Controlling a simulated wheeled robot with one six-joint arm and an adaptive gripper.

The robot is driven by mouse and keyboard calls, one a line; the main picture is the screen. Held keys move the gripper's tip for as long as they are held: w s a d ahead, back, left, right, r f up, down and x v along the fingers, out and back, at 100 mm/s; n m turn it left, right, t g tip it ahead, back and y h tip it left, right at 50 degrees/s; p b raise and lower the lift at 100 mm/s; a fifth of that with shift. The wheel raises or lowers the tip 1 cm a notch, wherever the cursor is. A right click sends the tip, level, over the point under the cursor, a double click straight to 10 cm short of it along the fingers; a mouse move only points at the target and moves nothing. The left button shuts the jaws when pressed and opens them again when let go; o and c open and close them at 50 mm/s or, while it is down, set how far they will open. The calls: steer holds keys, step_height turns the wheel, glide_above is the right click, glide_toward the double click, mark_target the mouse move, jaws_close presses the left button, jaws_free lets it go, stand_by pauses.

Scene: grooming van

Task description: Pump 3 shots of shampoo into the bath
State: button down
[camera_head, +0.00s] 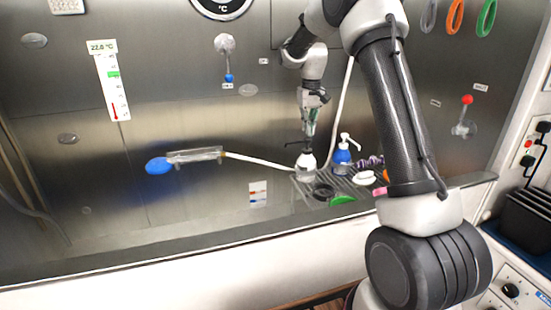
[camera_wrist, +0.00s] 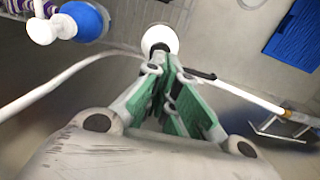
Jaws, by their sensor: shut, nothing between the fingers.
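My gripper (camera_head: 309,135) points down with its fingers shut and empty. It is over a white bottle (camera_head: 306,169) with a dark top, standing on a dark slatted rack. In the wrist view my green-padded fingers (camera_wrist: 165,75) are in front of this white bottle (camera_wrist: 160,37) and partly hide its top; I cannot tell whether they touch it. A blue bottle (camera_head: 342,157) with a white pump head stands just to the right; it also shows at the top left of the wrist view (camera_wrist: 84,21). No readable label shows which holds shampoo. The steel bath (camera_head: 110,228) spreads to the left.
The rack (camera_head: 305,186) also carries a black ring, a green item (camera_head: 342,200) and a white item (camera_head: 364,178). The left of the bath is clear.

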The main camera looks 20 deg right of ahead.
steer(key=shift+f, duration=0.1)
stand_by(0.4)
steer(key=shift+f, duration=1.65)
steer(key=shift+r, duration=1.75)
step_height(320, 180, up, 6)
